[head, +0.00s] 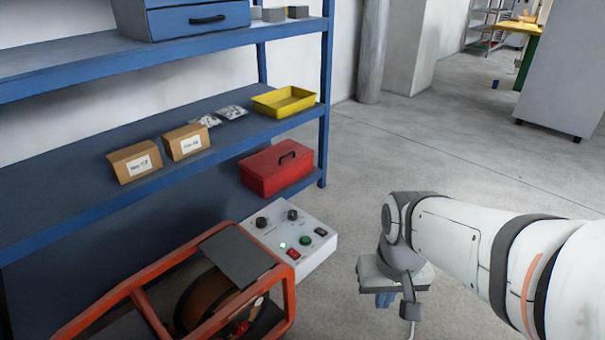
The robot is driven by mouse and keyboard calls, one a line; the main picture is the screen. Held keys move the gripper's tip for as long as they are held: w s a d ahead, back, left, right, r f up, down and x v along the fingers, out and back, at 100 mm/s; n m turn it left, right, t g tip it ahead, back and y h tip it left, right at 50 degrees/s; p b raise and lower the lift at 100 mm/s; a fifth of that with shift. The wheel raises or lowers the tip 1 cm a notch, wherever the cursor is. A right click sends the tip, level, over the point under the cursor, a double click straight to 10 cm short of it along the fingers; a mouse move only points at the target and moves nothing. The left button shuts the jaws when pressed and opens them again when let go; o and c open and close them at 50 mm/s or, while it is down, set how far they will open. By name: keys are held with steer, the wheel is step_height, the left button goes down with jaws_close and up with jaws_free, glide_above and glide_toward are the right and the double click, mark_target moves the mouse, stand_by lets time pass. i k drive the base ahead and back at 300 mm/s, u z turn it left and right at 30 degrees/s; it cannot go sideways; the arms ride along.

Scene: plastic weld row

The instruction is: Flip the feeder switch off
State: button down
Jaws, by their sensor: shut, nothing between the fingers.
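The feeder is an orange tubular frame (155,268) with a brown spool (205,300) inside, at the bottom left. A light grey control box (312,258) adjoins it. On its face are a red switch (293,253), a small lit green lamp (282,246), a second dark switch with some red (320,232), a dark green button (304,240) and two black knobs (262,222). Which switch is the feeder's, and its position, I cannot tell. My gripper (385,299) is shut and empty, pointing down to the right of the box, apart from it. Its fingertips are partly hidden.
A blue shelf rack (70,206) stands behind the feeder. It holds two cardboard boxes (135,161), a yellow tray (284,101) and clear packets (231,112); a red toolbox (276,168) sits lower. Open concrete floor (440,160) lies to the right.

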mark_target(291, 252)
steer(key=z, duration=0.1)
steer(key=k, duration=0.9)
steer(key=u, duration=0.45)
steer(key=i, duration=1)
steer(key=z, duration=0.05)
